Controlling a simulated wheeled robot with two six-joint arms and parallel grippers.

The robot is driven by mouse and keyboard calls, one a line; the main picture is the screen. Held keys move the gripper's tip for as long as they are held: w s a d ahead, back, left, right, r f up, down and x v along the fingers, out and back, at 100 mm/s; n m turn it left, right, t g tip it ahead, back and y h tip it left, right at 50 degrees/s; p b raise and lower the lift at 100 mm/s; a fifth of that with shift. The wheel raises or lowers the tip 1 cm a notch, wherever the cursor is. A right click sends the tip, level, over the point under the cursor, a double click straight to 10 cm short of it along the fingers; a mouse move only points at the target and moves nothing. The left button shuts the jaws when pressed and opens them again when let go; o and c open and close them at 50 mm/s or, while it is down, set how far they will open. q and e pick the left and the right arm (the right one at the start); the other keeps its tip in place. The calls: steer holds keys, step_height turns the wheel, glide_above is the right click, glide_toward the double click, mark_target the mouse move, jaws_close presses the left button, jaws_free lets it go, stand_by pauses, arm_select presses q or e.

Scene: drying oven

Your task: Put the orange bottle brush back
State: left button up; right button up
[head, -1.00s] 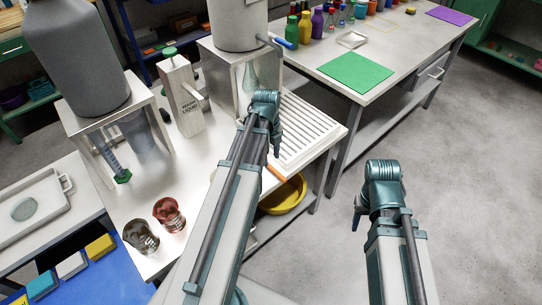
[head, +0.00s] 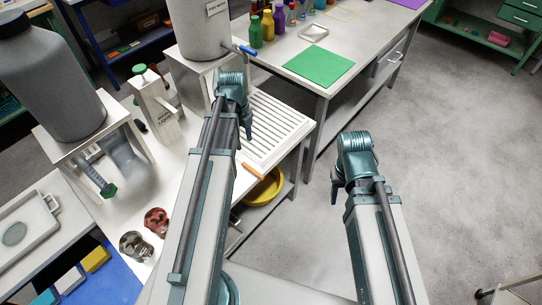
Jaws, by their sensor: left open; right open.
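An orange handle (head: 253,172), which looks like the bottle brush's, lies at the front edge of the white bench, just below the ribbed draining board (head: 272,125). I cannot make out its bristles; my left arm is close beside it. My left gripper (head: 248,132) is open, pointing down over the left side of the draining board, above and slightly left of the orange handle in the picture. My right gripper (head: 335,196) is open and empty, over the floor in front of the benches, to the right of the handle.
A yellow basin (head: 264,188) sits on the shelf below. A green mat (head: 318,64) lies on the back bench. The floor at right is mostly clear.

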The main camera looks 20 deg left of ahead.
arm_select(q)
steer(key=s+d+n+y, duration=0.1)
steer(key=s+d+n, duration=0.4)
steer(key=d+n, duration=0.4)
steer(key=s+d+n+y, duration=0.1)
steer(key=s+d+n, duration=0.5)
steer(key=d+n, duration=0.3)
steer(key=shift+s+d+n, duration=0.25)
steer(key=shift+d+n, duration=0.05)
steer(key=shift+d, duration=2.1)
steer(key=shift+r, duration=0.15)
steer(key=shift+r+p, duration=0.75)
steer(key=shift+p, duration=0.15)
